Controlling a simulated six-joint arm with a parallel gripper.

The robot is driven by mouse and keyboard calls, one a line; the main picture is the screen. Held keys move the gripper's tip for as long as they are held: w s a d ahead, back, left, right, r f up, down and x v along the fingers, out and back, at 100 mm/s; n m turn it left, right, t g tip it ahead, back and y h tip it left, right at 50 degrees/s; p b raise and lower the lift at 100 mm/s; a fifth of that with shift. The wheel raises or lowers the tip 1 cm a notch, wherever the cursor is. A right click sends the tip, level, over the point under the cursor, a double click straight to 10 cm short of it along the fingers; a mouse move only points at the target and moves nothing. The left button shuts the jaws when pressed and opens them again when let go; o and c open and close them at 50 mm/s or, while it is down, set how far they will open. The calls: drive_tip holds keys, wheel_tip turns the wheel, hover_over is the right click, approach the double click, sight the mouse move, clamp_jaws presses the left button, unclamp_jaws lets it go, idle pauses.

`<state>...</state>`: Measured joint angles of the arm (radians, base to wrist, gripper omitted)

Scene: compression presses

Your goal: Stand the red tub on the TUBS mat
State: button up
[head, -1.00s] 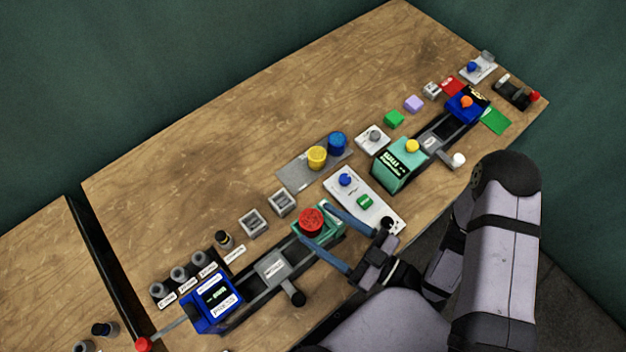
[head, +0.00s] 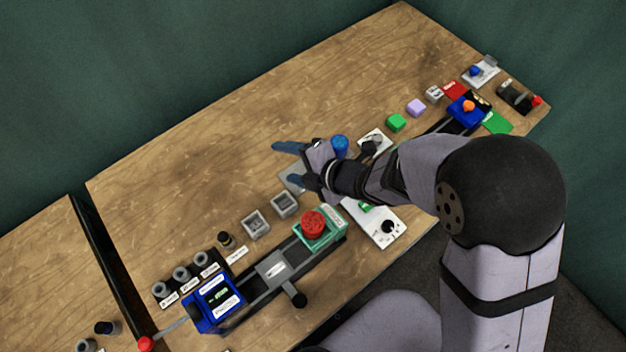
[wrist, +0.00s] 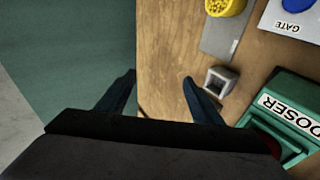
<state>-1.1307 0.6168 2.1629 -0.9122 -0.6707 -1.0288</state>
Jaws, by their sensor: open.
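My gripper (head: 291,165) is open and empty, above the table by the mat, away from the red tub.
Two grey square holders (head: 256,224) stand left of the red tub. A white panel (head: 375,226) is to its right, and a blue press (head: 218,301) is at the rail's left end. The table's back left is clear.

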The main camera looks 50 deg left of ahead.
drive_tip(key=w+r+m+t+h+b, duration=0.1)
drive_tip(key=w+t+h, duration=0.2)
drive_tip(key=w+t, duration=0.15)
wheel_tip(320, 180, up, 4)
drive_tip(key=m+g+h+b, duration=0.2)
drive_tip(key=h, duration=0.5)
hover_over(313, 221)
drive_tip(key=shift+d+f, duration=0.1)
drive_tip(key=shift+f, duration=0.1)
drive_tip(key=shift+f+p, duration=1.1)
drive_tip(key=shift+f, duration=2.6)
drive_tip(key=c, duration=1.2)
drive_tip(key=shift+c, duration=0.2)
drive_tip(key=shift+r, duration=0.15)
